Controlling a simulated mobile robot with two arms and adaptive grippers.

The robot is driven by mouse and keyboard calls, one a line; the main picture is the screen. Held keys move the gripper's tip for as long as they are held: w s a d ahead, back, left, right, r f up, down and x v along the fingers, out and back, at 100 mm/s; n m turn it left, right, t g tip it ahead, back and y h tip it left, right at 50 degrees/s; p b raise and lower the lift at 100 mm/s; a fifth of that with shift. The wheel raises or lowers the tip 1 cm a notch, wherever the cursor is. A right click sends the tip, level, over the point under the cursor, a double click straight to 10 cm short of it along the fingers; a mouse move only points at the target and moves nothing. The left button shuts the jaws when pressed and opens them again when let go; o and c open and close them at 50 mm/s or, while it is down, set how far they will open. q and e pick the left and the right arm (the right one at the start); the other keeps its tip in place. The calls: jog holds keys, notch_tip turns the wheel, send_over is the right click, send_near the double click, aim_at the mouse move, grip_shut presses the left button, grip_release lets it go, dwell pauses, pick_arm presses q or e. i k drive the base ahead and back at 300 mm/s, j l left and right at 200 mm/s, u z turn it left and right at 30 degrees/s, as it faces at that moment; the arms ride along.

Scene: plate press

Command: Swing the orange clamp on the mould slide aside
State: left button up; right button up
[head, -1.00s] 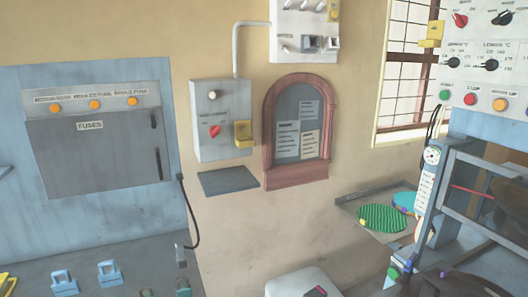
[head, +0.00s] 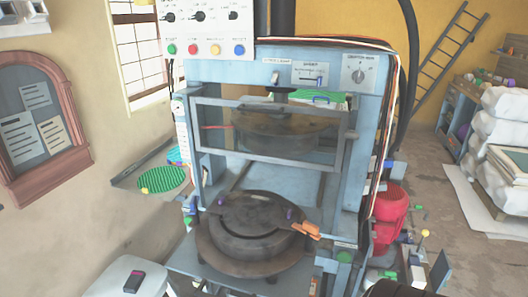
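The blue press (head: 345,205) stands in the middle of the head view. A round dark mould (head: 250,228) lies low at its front, on the slide (head: 195,262). The orange clamp (head: 306,230) sits at the mould's right edge and looks small. I cannot tell how it is latched. A raised window guard (head: 345,150) of grey frame and clear pane is above and behind the mould. Neither of my grippers shows in the head view.
A control panel (head: 207,30) hangs over the press at left. A side shelf (head: 128,180) holds a green striped disc (head: 163,180). A white stool (head: 110,285) stands front left. A red motor (head: 392,212) is at right, with open floor beyond it.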

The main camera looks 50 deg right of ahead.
aim_at(311, 230)
jog(key=z, duration=1.9)
